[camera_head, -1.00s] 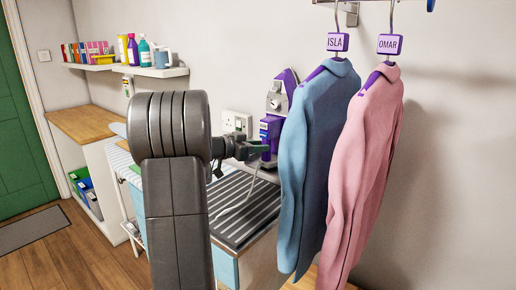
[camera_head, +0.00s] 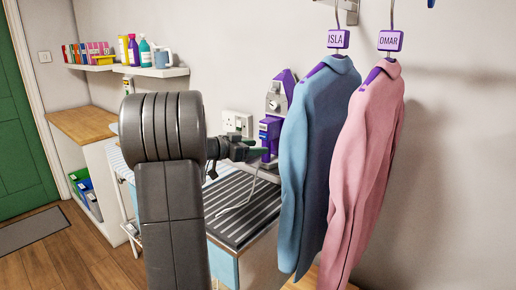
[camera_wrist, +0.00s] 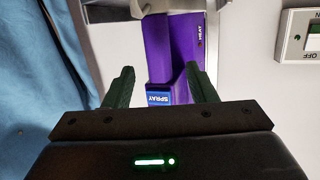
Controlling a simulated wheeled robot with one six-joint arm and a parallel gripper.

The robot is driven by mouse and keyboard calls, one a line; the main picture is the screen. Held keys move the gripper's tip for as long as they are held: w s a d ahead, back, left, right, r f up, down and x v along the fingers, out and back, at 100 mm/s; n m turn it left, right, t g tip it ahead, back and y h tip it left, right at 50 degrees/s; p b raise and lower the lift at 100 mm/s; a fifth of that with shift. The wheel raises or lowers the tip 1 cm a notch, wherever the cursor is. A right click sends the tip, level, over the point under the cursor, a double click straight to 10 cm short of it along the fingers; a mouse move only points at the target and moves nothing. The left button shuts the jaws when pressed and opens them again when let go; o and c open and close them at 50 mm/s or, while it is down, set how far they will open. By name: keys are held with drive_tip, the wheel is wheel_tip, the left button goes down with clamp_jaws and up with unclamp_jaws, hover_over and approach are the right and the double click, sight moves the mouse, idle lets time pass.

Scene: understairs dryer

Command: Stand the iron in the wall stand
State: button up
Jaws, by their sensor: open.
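The purple iron (camera_head: 272,128) with its silver-grey part (camera_head: 275,98) is upright against the wall, left of the blue shirt. The wall stand cannot be clearly told apart from it. My gripper (camera_head: 262,153) is at the iron's lower end, partly hidden by my arm. In the wrist view my gripper (camera_wrist: 157,85) is open. The purple iron (camera_wrist: 172,45), with a blue SPRAY label and a HEAT mark, shows between and beyond the fingers. I cannot tell whether the right finger touches it. A pale cord (camera_head: 241,200) hangs below.
A blue shirt (camera_head: 315,165) hangs close right of the iron, with a pink shirt (camera_head: 367,165) beyond. A striped worktop (camera_head: 243,212) lies below. A shelf with bottles (camera_head: 150,71) is at the back left.

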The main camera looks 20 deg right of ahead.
drive_tip(key=b+v, duration=0.1)
drive_tip(key=v, duration=1.1)
drive_tip(key=shift+r, duration=0.2)
drive_tip(key=p+x, duration=0.2)
drive_tip(key=x, duration=1.1)
drive_tip(key=shift+w+d, duration=0.1)
drive_tip(key=shift+d, duration=0.25)
drive_tip(key=shift+f, duration=0.2)
